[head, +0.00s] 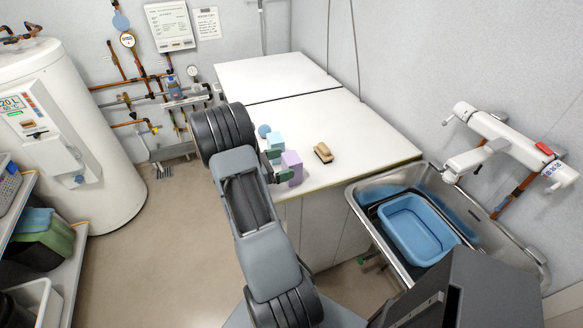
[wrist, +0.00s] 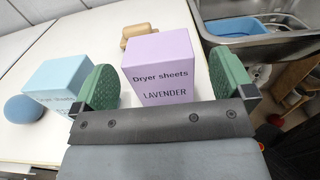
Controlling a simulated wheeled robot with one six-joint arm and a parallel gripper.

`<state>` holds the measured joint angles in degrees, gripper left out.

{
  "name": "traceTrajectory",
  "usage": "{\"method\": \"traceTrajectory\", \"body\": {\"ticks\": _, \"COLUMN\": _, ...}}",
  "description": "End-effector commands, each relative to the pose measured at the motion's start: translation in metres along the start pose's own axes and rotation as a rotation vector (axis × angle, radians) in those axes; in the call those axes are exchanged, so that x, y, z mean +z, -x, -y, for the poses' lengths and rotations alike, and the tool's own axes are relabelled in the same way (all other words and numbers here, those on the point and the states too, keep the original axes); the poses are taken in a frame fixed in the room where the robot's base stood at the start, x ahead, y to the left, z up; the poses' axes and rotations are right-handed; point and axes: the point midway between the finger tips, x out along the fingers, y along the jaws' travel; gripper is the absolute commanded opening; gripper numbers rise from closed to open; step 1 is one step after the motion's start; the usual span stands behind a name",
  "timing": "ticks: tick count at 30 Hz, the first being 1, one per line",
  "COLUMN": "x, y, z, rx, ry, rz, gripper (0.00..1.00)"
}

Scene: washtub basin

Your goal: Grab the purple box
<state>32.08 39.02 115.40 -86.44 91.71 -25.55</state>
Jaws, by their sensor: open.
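The purple box (head: 291,166) stands upright near the front edge of the white countertop in the head view. In the wrist view the purple box (wrist: 161,68) reads "Dryer sheets LAVENDER". My gripper (wrist: 166,85) is open, with one green finger pad to the left of the box and one to the right. The box lies between and slightly beyond the pads, with visible gaps on both sides. In the head view my gripper (head: 274,168) is at the counter's front edge, partly hidden by my arm.
A light blue box (wrist: 60,82) stands just left of the left pad, with a blue ball (wrist: 22,109) beside it. A wooden brush (wrist: 139,34) lies behind the purple box. A metal sink (head: 358,202) with a blue basin (head: 418,228) is at the right. The counter's back (head: 270,75) is clear.

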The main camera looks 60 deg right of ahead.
Motion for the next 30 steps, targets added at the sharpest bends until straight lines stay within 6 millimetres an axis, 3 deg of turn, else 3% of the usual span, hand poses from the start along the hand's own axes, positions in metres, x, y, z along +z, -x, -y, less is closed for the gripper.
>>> {"method": "traceTrajectory", "body": {"ticks": 7, "x": 0.002, "y": -0.031, "z": -0.001, "rx": -0.003, "ry": 0.000, "rz": 0.000, "gripper": 1.00}}
{"method": "traceTrajectory", "body": {"ticks": 17, "x": 0.000, "y": -0.036, "z": -0.001, "rx": 0.000, "ry": 0.000, "rz": 0.000, "gripper": 1.00}}
{"method": "traceTrajectory", "body": {"ticks": 30, "x": 0.000, "y": -0.036, "z": -0.001, "rx": -0.001, "ry": -0.001, "rz": 0.000, "gripper": 0.60}}
